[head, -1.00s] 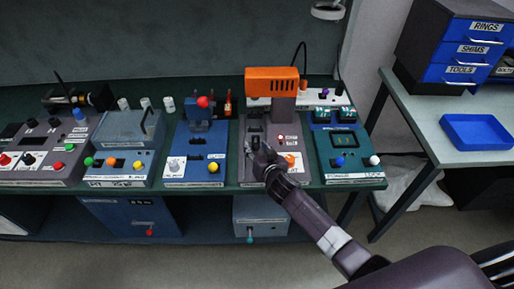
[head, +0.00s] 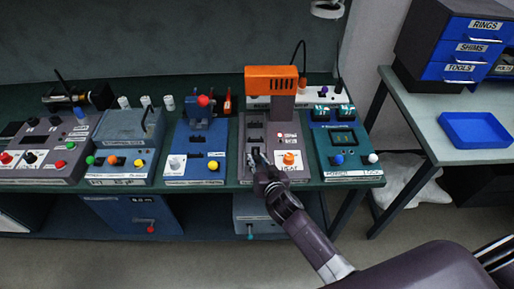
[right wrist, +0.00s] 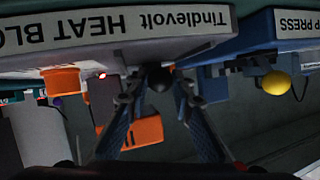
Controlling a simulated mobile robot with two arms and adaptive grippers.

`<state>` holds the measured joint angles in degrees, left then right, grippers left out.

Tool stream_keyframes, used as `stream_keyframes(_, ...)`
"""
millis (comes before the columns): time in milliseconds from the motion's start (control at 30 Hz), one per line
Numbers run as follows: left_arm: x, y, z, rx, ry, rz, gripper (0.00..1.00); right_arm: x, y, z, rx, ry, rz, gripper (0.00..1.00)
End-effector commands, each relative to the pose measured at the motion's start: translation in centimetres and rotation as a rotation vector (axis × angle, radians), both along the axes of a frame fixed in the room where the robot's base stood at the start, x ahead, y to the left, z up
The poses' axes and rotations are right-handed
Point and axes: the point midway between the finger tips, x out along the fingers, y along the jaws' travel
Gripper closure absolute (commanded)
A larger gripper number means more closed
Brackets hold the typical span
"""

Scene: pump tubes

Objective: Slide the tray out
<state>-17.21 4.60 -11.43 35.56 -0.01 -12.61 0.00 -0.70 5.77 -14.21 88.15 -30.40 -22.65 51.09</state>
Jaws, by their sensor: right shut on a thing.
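The heat block machine (head: 244,172), with an orange head (head: 272,80) on a grey post, stands on the green bench. Its name label shows upside down in the right wrist view (right wrist: 120,25). My right gripper (head: 257,160) is at the front of its dark slotted deck, left of the orange knob. In the right wrist view my right gripper (right wrist: 158,90) has its fingers closed around a black round knob (right wrist: 159,78). The tray behind this knob is mostly hidden, and I cannot tell how far out it is. My left gripper is not in view.
The blue press (head: 192,165) with a yellow knob (head: 213,166) stands close on the left. A teal machine (head: 340,150) stands close on the right. A side table holds a blue bin (head: 474,131) and drawers (head: 470,45). Open floor lies in front of the bench.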

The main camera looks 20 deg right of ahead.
Motion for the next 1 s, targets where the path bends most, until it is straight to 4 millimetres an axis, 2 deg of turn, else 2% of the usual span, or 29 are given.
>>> stream_keyframes(33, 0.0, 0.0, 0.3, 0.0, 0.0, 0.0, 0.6, -1.4, 0.6, -0.1, 0.007, 0.005, 0.001, 1.0)
stream_keyframes(100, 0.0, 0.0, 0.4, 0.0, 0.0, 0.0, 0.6, -2.8, 0.9, -0.1, 0.007, 0.007, -0.001, 1.0)
stream_keyframes(300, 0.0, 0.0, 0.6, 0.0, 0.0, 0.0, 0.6, -5.8, 1.7, -0.1, 0.004, 0.004, -0.002, 1.0)
stream_keyframes(433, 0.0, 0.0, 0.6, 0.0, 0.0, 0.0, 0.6, -6.4, 1.9, 0.0, 0.001, 0.001, -0.001, 1.0)
stream_keyframes(733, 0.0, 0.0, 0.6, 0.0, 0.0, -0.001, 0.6, -6.4, 1.8, 0.1, -0.001, 0.0, -0.001, 1.0)
stream_keyframes(767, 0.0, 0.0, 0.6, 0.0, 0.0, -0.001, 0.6, -6.4, 1.8, 0.1, -0.001, 0.0, -0.001, 0.75)
stream_keyframes(900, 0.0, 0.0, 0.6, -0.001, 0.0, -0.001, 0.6, -6.4, 1.8, 0.1, -0.002, 0.0, -0.001, 0.61)
stream_keyframes(1000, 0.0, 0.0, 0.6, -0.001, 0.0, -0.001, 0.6, -6.4, 1.8, 0.1, -0.002, 0.0, -0.001, 0.61)
